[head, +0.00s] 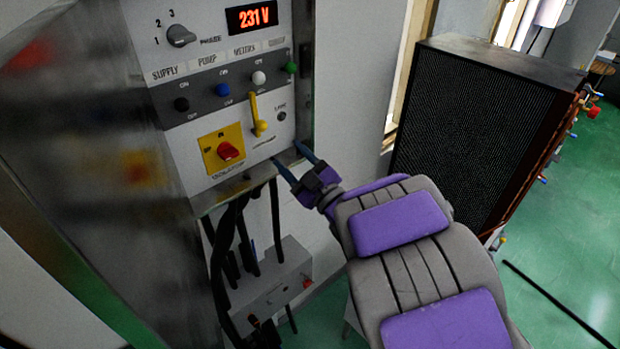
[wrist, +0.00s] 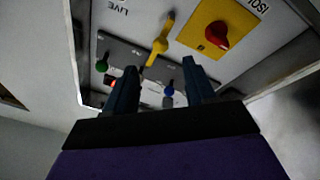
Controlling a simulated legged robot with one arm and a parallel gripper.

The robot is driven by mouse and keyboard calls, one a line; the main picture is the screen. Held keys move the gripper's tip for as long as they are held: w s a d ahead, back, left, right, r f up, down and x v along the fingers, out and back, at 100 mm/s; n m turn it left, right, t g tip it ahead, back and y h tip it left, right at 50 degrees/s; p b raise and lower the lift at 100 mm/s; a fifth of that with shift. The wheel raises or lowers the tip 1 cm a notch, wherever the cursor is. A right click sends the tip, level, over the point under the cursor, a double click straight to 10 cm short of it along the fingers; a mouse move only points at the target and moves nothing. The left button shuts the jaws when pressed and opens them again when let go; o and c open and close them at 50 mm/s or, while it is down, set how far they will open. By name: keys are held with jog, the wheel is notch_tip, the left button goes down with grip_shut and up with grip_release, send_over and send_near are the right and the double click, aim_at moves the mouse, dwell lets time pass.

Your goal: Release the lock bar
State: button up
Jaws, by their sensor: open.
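The lock bar is most likely the yellow bar (head: 254,108) on the control panel, upright with a rounded yellow knob at its lower end. It also shows in the wrist view (wrist: 160,44), upside down, beyond the fingertips. My gripper (head: 291,158) is open and empty, just below the bar near the panel's lower edge. In the wrist view my gripper's two dark fingers (wrist: 158,70) stand apart, with the bar's tip between and above them. No contact with the bar is visible.
A red rotary isolator switch (head: 230,151) on a yellow plate sits left of the bar. Small coloured knobs, a selector dial (head: 180,36) and a 231 V display (head: 251,17) are above. Black cables (head: 243,235) hang below. A black-grilled unit (head: 470,130) stands right.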

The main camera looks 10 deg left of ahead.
jog(key=shift+b+v, duration=2.85)
jog(key=shift+b, duration=1.6)
jog(key=shift+f, duration=0.15)
